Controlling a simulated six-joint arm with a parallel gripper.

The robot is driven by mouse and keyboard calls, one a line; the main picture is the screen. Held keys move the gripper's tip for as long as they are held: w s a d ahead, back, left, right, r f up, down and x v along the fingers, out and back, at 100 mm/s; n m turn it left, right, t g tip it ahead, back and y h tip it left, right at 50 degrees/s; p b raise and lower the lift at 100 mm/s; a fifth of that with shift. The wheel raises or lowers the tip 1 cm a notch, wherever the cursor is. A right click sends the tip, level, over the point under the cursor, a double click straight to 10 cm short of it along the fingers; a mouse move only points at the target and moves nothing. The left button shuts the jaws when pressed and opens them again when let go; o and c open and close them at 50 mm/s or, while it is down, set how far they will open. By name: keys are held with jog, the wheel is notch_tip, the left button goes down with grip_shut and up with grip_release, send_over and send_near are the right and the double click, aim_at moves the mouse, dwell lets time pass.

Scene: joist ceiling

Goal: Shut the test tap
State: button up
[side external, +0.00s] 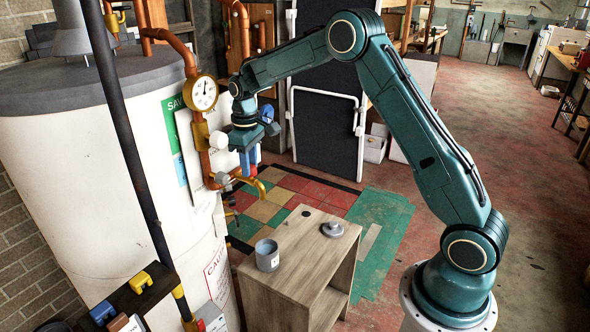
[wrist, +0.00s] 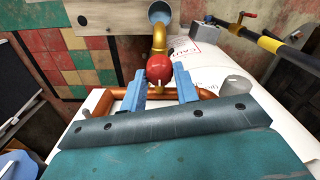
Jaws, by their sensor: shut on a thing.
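The test tap is a brass spout with a round red handle. In the wrist view, the red handle (wrist: 160,68) sits between the blue fingers of my gripper (wrist: 161,86), which is shut on it. The brass spout (wrist: 159,37) runs from behind the handle toward a grey cup (wrist: 160,13). In the side external view, my gripper (side external: 248,164) points down at the tap, beside the white tank, and its fingers hide most of the handle. The spout (side external: 259,188) shows just below them. No water stream can be made out.
The grey cup (side external: 267,256) and a grey lid-like piece (side external: 332,229) stand on a wooden cabinet (side external: 300,257) below the tap. The white tank (side external: 100,150), copper pipe and gauge (side external: 201,93) are close on the left. Open floor lies to the right.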

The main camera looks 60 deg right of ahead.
dwell(0.4)
jog(key=o, duration=1)
jog(key=shift+r, duration=0.1)
notch_tip(320, 180, up, 14)
jog(key=shift+f, duration=0.15)
jog(key=shift+s, duration=0.1)
